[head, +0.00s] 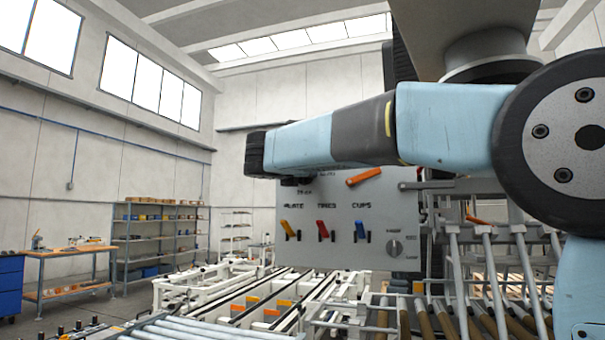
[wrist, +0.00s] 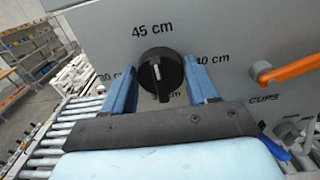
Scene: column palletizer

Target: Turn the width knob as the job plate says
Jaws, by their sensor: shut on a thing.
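The black width knob (wrist: 160,74) is on a grey panel in the wrist view, with an upright ridge and a pale mark. "45 cm" is printed above it and "40 cm" at its right. A "30 cm" label at its left and another below it are partly covered. My gripper (wrist: 164,84) has its two blue fingers on either side of the knob and is shut on it. In the head view my arm reaches across the grey control panel (head: 340,262) and hides the knob. I cannot make out a readable job plate.
An orange handle (wrist: 290,70) sticks out right of the knob. Orange, red (head: 323,230) and blue (head: 360,230) levers and a small rotary knob (head: 395,246) are lower on the panel. Roller conveyors (head: 180,328) stand in front, shelves (head: 155,240) farther back.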

